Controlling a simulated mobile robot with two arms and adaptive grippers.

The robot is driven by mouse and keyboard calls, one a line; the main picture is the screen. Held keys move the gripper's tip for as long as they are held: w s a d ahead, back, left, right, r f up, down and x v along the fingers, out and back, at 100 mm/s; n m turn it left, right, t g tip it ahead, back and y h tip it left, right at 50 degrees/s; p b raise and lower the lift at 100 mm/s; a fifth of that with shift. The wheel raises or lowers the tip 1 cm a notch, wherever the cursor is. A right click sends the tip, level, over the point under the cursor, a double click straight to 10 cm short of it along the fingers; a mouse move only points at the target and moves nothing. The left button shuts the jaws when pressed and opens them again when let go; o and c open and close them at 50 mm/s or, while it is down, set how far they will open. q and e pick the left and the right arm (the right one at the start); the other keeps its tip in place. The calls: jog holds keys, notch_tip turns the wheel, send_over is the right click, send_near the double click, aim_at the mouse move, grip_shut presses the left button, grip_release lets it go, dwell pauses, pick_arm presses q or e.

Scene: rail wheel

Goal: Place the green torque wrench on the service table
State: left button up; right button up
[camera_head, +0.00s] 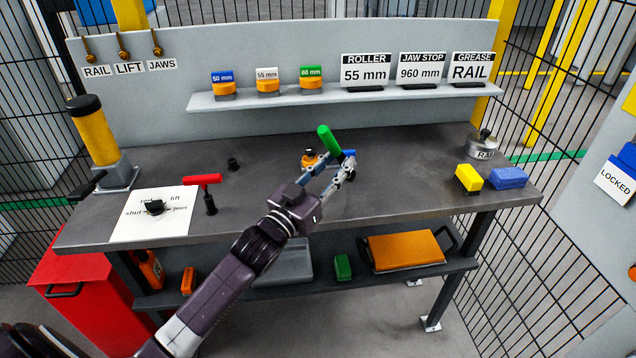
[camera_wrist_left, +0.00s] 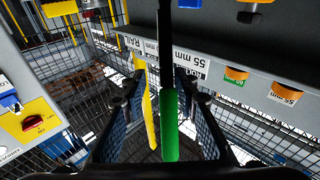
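The green torque wrench (camera_head: 328,140) shows as a thick green handle at the middle of the service table (camera_head: 420,150), tilted with its top to the left. In the left wrist view the green handle (camera_wrist_left: 170,125) lies between the fingers, with a dark shaft running to the top edge. My left gripper (camera_head: 336,170) is around the wrench, its fingers apart and wider than the handle. A gap shows on the handle's left side in the wrist view. The wrench's lower end is hidden behind the fingers in the head view. My right gripper is out of view.
A blue piece (camera_head: 349,153) and an orange piece (camera_head: 309,157) are close beside the gripper. A red T-handle (camera_head: 205,181) and a white marked plate (camera_head: 150,225) are at left. Yellow (camera_head: 468,178) and blue (camera_head: 508,178) blocks are at right. A labelled shelf (camera_head: 400,93) runs behind.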

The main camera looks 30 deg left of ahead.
pick_arm(q)
jog(key=b+v, duration=0.1)
jog(key=v, duration=0.9)
jog(key=shift+s+b, duration=0.3)
